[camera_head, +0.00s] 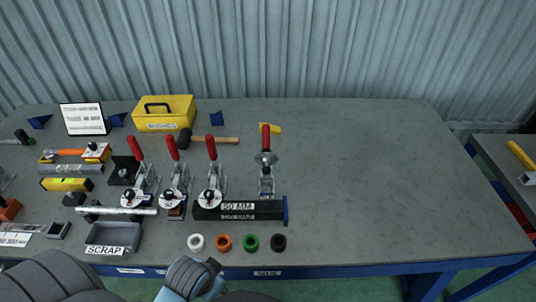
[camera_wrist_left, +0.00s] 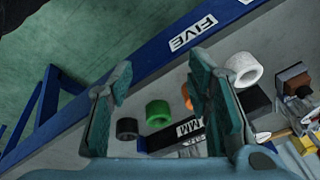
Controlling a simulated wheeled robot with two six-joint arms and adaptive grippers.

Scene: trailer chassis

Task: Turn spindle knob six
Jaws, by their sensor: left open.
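I cannot tell which part is spindle knob six. Three red-handled toggle clamps, at left (camera_head: 126,197), middle (camera_head: 169,199) and right (camera_head: 211,199), stand in a row on the bench with pale round discs low at their fronts. Another red-handled clamp (camera_head: 266,160) stands farther right, behind the black block marked 50 MM (camera_head: 238,211). My left gripper (camera_head: 205,279) is at the bench's front edge, below the white ring. In the left wrist view my left gripper (camera_wrist_left: 160,70) is open and empty, its fingers apart above the front edge. My right gripper is not in view.
White (camera_head: 195,242), orange (camera_head: 223,243), green (camera_head: 250,243) and black (camera_head: 279,243) rings line the front. A scrap tray (camera_head: 113,235) is at left, a yellow toolbox (camera_head: 163,112) behind. A FIVE label (camera_wrist_left: 193,33) marks the blue edge. The bench's right half is clear.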

